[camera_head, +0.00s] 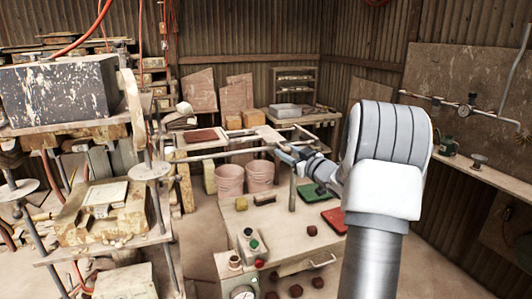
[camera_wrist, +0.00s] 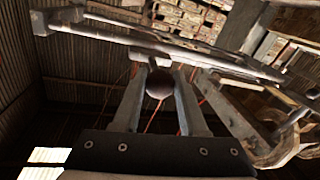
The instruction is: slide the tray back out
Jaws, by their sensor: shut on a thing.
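The tray (camera_head: 268,134) appears as a flat pale plate on metal rails, near the middle of the head view. In the wrist view, the tray's metal underside or frame (camera_wrist: 205,54) crosses the top of the picture, seen from below. My gripper (camera_head: 284,156) is at the near side of the rails; in the wrist view its two fingers (camera_wrist: 160,80) stand on either side of a dark round knob (camera_wrist: 160,84) below the frame. The gripper is shut on this knob. How the knob joins the tray is hard to see.
The rails (camera_head: 215,154) run left toward the press (camera_head: 60,90). A dark red slab (camera_head: 201,135) lies left of the tray. Pink buckets (camera_head: 230,180) stand below the rails. A bench (camera_head: 275,225) with buttons and green and red mats (camera_head: 335,218) is in front.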

